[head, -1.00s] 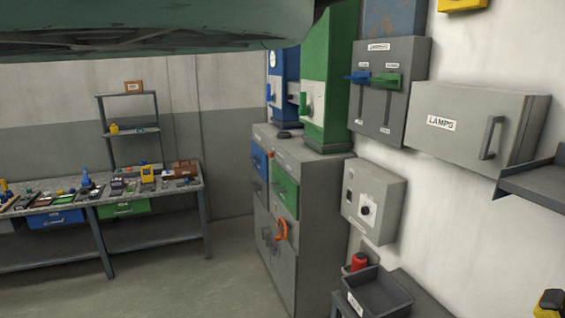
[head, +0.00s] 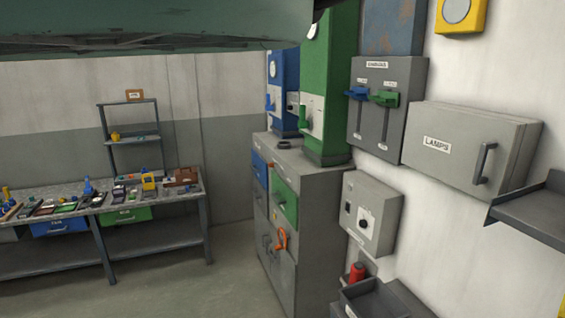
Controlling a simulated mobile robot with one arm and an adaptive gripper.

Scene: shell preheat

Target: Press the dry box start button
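I cannot make out any label that names the dry box or its start button. A small grey control box (head: 385,195) hangs on the right wall. Its front has a dark switch-like part and a round black knob (head: 363,223) on a white plate; whether either is the start button I cannot tell. Grey cabinets (head: 315,235) stand to its left, with a blue drawer, a green drawer and an orange handle (head: 281,239). A blue tower and a green tower (head: 340,75) stand on them. My gripper is not in view.
A grey LAMPS box (head: 465,150) and a panel with blue and green levers (head: 390,115) hang on the right wall. A shelf (head: 535,212) juts out at right. A workbench (head: 150,213) with several tools stands at left. Floor between is clear.

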